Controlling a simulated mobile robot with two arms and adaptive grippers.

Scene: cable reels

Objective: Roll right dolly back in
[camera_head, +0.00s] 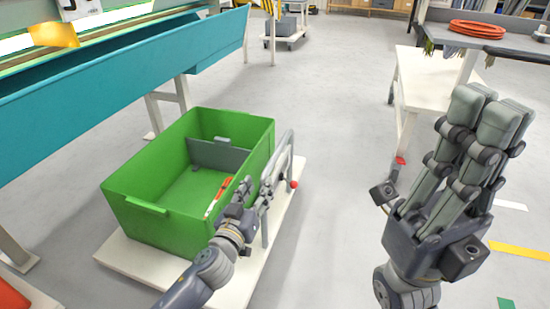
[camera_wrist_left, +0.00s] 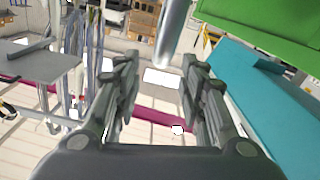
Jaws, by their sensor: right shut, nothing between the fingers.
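The dolly (camera_head: 135,258) is a low white platform on the floor. It carries a green crate (camera_head: 150,222) and has a grey tubular handle (camera_head: 287,150) on its right side. The crate has a grey divider, with a red-orange tool inside. My left gripper (camera_head: 256,190) is close beside the handle, with its fingers apart. In the left wrist view, a grey metal tube (camera_wrist_left: 173,28) lies in line with the finger gap, just past the fingertips; I cannot tell whether they touch. My right gripper (camera_head: 488,105) is shut and empty, raised on the right, away from the dolly.
A teal bench (camera_head: 120,85) stands left of the crate. A white table (camera_head: 428,82) and a grey shelf with an orange cable coil (camera_head: 477,29) stand at the back right. A small cart (camera_head: 288,28) is far back. The central floor is clear.

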